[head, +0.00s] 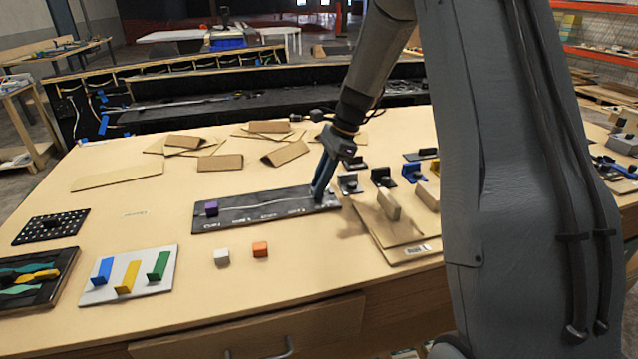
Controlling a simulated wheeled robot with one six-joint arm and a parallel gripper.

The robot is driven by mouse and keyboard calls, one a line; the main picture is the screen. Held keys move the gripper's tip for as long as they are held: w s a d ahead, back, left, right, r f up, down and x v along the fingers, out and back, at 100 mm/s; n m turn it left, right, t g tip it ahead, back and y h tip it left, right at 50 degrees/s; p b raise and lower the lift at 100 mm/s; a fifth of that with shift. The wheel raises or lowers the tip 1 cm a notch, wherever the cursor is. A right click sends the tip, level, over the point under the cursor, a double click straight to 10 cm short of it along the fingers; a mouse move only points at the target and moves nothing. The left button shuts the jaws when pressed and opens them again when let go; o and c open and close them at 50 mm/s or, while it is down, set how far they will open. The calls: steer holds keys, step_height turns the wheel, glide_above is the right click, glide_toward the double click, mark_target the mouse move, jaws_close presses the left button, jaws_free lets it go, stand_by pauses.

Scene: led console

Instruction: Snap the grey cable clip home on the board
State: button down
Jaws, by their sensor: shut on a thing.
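The dark board (262,212) lies flat on the wooden bench, with a thin pale line along it and small white labels on its front edge. A purple block-like piece (211,208) sits at its left end. My gripper (318,195) points down at the right end of the board, its fingers close together. It is shut on a small dark grey piece, which I take to be the grey cable clip; the fingers hide most of it. I cannot tell whether the clip touches the board or is seated.
A white cube (221,257) and an orange cube (260,249) lie in front of the board. Small black and blue holders (413,173) and a tan panel (388,230) stand close on the right. Cardboard pieces (220,162) lie behind.

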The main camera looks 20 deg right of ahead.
steer(key=shift+f, duration=0.1)
steer(key=c, duration=1.6)
jaws_free()
steer(key=shift+o, duration=0.2)
steer(key=b+v, duration=0.2)
steer(key=v, duration=0.5)
steer(key=shift+d+r, duration=0.2)
steer(key=shift+r, duration=0.15)
steer(key=shift+a, duration=0.1)
